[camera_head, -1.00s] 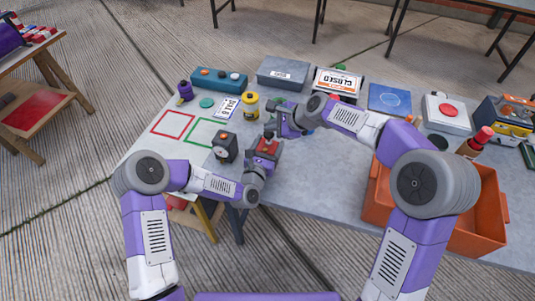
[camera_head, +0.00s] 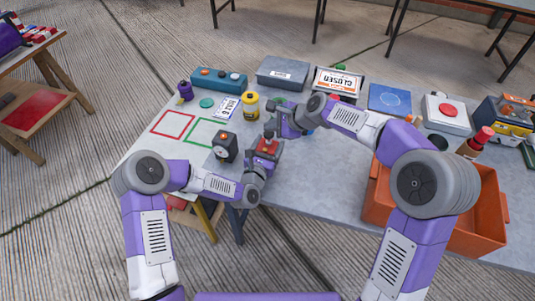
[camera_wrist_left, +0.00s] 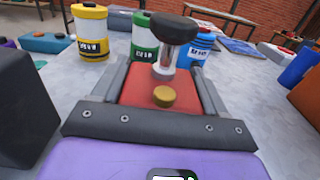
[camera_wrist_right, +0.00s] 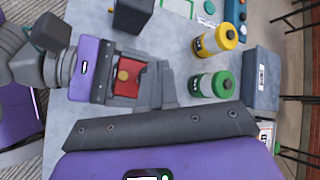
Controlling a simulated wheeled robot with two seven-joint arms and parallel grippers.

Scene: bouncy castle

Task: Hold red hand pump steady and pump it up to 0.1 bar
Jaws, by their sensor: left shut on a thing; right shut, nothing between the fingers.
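The red hand pump (camera_head: 267,147) stands near the table's front edge. In the left wrist view its red body (camera_wrist_left: 185,88) has a gold knob, and a dark handle sits on a shiny rod above it. My left gripper (camera_head: 261,161) is shut on the pump body, with a finger on each side. My right gripper (camera_head: 271,130) is shut and empty just above the pump. In the right wrist view its fingers (camera_wrist_right: 158,85) are together beside the red body (camera_wrist_right: 130,78). The handle is hidden there, and I cannot tell whether the fingers touch it.
A dark box-shaped device (camera_head: 224,146) stands left of the pump. Yellow (camera_head: 249,105), green (camera_wrist_left: 145,36) and blue canisters (camera_wrist_left: 197,44) stand behind. An orange crate (camera_head: 375,205) is at the right. Red and green outlined squares (camera_head: 172,125) at the left are clear.

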